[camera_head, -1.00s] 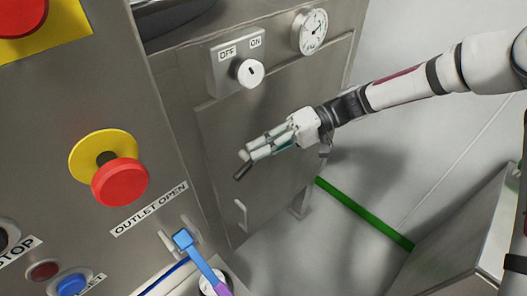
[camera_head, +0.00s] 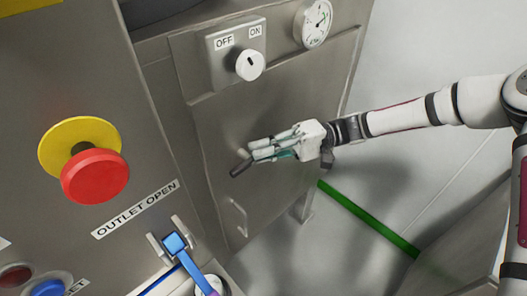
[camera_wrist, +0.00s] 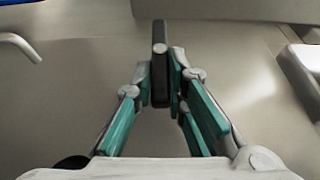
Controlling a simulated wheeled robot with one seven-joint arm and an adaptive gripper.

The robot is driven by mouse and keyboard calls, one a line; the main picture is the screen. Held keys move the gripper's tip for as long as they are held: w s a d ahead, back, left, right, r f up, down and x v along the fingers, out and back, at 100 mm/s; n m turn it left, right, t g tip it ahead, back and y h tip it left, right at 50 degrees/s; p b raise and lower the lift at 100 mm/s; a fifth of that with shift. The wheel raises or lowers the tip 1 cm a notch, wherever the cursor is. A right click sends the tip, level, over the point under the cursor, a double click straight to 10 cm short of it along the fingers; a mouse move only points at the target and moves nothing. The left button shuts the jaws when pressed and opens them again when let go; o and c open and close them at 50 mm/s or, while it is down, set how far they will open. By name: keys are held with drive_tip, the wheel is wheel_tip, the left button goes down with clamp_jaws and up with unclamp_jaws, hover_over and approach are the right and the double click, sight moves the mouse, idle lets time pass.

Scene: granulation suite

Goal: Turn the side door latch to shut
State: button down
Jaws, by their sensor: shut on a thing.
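The side door (camera_head: 290,105) is a grey metal panel below the OFF/ON switch. Its latch is a dark bar; its dark end (camera_head: 240,168) sticks out past my fingertips in the head view. In the wrist view the latch (camera_wrist: 160,60) stands upright in the picture between my fingers. My gripper (camera_head: 262,152) is shut on the latch, reaching in from the right; it also shows in the wrist view (camera_wrist: 162,85). The latch's pivot is hidden by my fingers in the head view.
A pale door handle (camera_head: 236,217) is below the latch. The OFF/ON knob (camera_head: 249,64) and a gauge (camera_head: 313,22) are above. A red emergency button (camera_head: 95,178) and a blue outlet lever (camera_head: 185,252) are at left. Floor right of the machine is open.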

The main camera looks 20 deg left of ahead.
drive_tip(key=shift+f, duration=0.1)
drive_tip(key=c, duration=1.6)
unclamp_jaws()
drive_tip(key=v, duration=1.2)
